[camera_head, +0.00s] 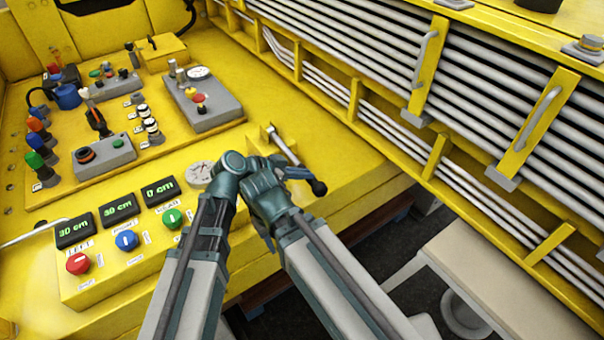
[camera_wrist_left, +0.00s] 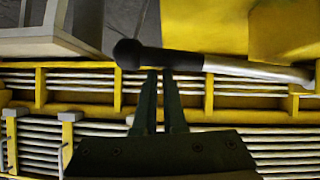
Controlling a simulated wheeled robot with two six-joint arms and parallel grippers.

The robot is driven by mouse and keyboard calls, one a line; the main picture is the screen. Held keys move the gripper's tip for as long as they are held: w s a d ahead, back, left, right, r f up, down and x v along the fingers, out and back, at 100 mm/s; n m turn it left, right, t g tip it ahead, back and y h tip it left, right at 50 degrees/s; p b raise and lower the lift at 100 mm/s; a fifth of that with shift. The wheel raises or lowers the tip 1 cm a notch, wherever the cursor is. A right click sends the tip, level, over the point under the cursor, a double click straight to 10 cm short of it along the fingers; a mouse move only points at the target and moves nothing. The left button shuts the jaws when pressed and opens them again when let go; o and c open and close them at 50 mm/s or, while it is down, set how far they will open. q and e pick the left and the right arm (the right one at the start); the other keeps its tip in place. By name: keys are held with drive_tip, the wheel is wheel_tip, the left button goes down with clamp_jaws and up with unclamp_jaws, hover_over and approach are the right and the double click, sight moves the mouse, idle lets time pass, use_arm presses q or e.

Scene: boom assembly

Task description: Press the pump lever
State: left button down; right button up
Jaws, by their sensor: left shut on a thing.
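The pump lever (camera_head: 283,147) is a silver rod with a black, round-ended grip, angled out from a yellow bracket (camera_head: 268,132) at the right edge of the control panel. My left gripper (camera_head: 297,173) is shut on the lever near its black grip, whose round end sticks out beyond the fingers. In the left wrist view the black grip and silver rod of the lever (camera_wrist_left: 190,60) lie across the tips of the two narrow fingers (camera_wrist_left: 161,78).
The yellow panel (camera_head: 125,200) carries several displays, coloured knobs, a gauge (camera_head: 200,174) and small control boxes close by on the left. Yellow framing with grey pipes (camera_head: 480,100) runs along the right. A pale bench-like piece (camera_head: 490,285) stands at the lower right.

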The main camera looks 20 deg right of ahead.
use_arm(q)
drive_tip(key=shift+s+f, duration=0.4)
drive_tip(key=p+v, duration=0.7)
drive_tip(key=v, duration=0.7)
drive_tip(key=shift+w+r+p, duration=0.35)
drive_tip(key=shift+w+p, duration=0.05)
drive_tip(key=shift+f, duration=0.15)
